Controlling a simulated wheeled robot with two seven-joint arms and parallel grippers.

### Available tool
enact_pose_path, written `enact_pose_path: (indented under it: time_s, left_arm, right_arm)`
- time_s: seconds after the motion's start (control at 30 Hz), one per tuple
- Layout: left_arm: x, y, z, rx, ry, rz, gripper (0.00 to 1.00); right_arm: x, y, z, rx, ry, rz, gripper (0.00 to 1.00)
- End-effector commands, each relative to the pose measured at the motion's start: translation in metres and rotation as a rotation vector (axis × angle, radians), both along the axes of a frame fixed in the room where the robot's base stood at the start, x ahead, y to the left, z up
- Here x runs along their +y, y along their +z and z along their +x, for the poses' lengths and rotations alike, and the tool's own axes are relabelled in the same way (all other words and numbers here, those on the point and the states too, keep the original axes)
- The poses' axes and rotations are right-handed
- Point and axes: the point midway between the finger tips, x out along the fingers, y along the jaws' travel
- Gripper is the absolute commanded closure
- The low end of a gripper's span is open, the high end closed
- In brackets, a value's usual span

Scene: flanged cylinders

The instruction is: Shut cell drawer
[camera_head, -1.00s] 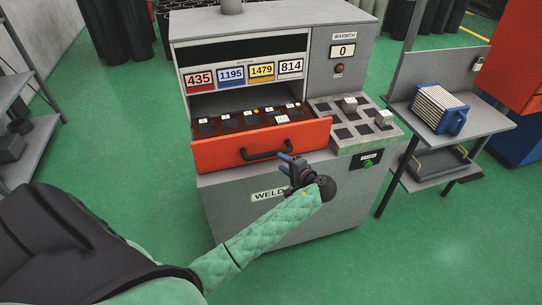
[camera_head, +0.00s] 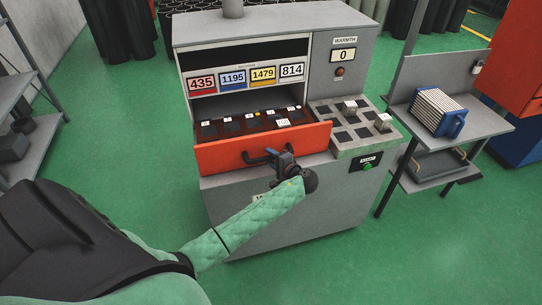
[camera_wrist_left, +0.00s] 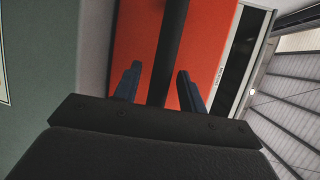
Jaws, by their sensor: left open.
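The cell drawer (camera_head: 225,156) has an orange-red front and is pulled out of the grey welding machine. Its tray holds several dark square pads with small white tags. A black bar handle (camera_head: 252,160) sits on its front; its right part is hidden by my left gripper. My left gripper (camera_head: 279,155) is at the handle's right part, in front of the drawer. In the left wrist view the open blue fingers (camera_wrist_left: 158,88) stand on either side of the black handle (camera_wrist_left: 168,55), with the orange front behind. Contact cannot be told. My right gripper is not in view.
The machine (camera_head: 335,205) has number cards above the drawer and a panel of square pads (camera_head: 350,125) with metal blocks to the right. A side table (camera_head: 480,122) with a blue finned unit (camera_head: 438,112) stands right. Grey shelves (camera_head: 35,130) stand left. Green floor is clear in front.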

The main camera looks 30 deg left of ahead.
Motion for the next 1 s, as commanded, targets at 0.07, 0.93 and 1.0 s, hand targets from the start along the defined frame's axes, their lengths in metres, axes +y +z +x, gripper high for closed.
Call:
enact_pose_path:
  time_s: [0.07, 0.93, 1.0]
  left_arm:
    - [0.002, 0.0, 0.001, 0.0, 0.0, 0.0, 0.59]
    - [0.013, -0.002, 0.01, -0.001, 0.0, 0.001, 1.0]
    - [0.02, -0.003, 0.016, -0.002, 0.001, 0.001, 1.0]
  right_arm:
    - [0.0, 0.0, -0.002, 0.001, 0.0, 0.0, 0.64]
    - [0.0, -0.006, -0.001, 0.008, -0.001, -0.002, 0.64]
    - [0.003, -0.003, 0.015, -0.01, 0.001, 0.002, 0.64]
